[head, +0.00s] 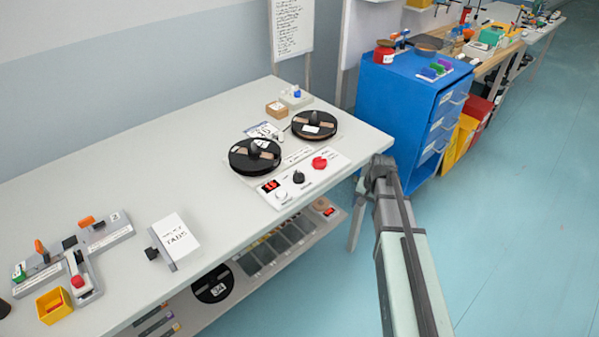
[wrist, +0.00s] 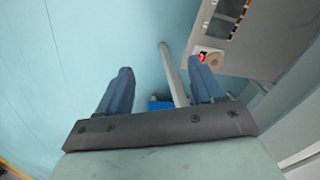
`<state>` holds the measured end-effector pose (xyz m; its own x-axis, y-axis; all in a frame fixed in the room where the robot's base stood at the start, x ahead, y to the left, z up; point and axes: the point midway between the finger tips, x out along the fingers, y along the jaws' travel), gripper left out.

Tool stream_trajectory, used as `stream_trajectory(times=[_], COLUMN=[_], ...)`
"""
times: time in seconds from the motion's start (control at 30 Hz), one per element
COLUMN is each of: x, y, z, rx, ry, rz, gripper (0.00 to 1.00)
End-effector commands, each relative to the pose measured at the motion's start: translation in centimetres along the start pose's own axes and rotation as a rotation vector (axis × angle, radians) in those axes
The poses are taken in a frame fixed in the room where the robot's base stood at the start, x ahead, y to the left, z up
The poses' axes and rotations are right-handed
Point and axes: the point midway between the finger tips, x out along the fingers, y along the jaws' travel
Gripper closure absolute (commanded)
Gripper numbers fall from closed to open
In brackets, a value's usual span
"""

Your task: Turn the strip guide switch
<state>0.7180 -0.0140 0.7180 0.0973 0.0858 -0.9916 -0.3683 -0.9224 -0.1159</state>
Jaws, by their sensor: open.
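A white control panel (head: 300,178) lies near the front edge of the long table. It carries a red display, a white knob (head: 281,196), a black knob (head: 299,177) and a red knob or button (head: 319,163). Its labels are too small to read, so I cannot tell which control, if any, is the strip guide switch. Two dark reels (head: 255,156) (head: 314,125) stand behind the panel. In the wrist view my gripper (wrist: 162,64) is open and empty, with floor and a table leg beyond its fingers. In the head view my arm's bend is right of the table; the fingers are not distinguishable.
Fixtures with orange levers (head: 40,248), a yellow bin (head: 54,305) and a white box (head: 175,239) stand at the table's left. A lower shelf (head: 230,296) holds another reel. A blue drawer cabinet (head: 410,105) stands at right. The floor (head: 490,240) is open.

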Motion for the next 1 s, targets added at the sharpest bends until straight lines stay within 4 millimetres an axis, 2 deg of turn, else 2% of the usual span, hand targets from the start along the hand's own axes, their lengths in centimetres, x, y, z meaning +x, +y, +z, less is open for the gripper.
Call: stream_trajectory(times=[0.03,0.1,0.3,0.47,0.53,0.63,0.77,1.0], x=[-1.7,-3.8,-9.5,-13.3,-14.8,-16.8,-18.6,-22.3], y=[-0.6,-1.3,-3.0,-4.7,-6.0,-8.9,-12.9,-20.1], z=[-1.5,-3.0,-6.3,-7.6,-7.7,-6.7,-4.2,1.5], rx=[0.009,0.022,0.055,0.072,0.076,0.078,0.079,0.085], ry=[0.023,0.049,0.114,0.140,0.140,0.119,0.073,-0.007], rz=[-0.011,-0.025,-0.062,-0.079,-0.081,-0.070,-0.039,0.045], gripper=[0.33,0.33,0.33,0.33,0.33,0.33,0.33,0.33])
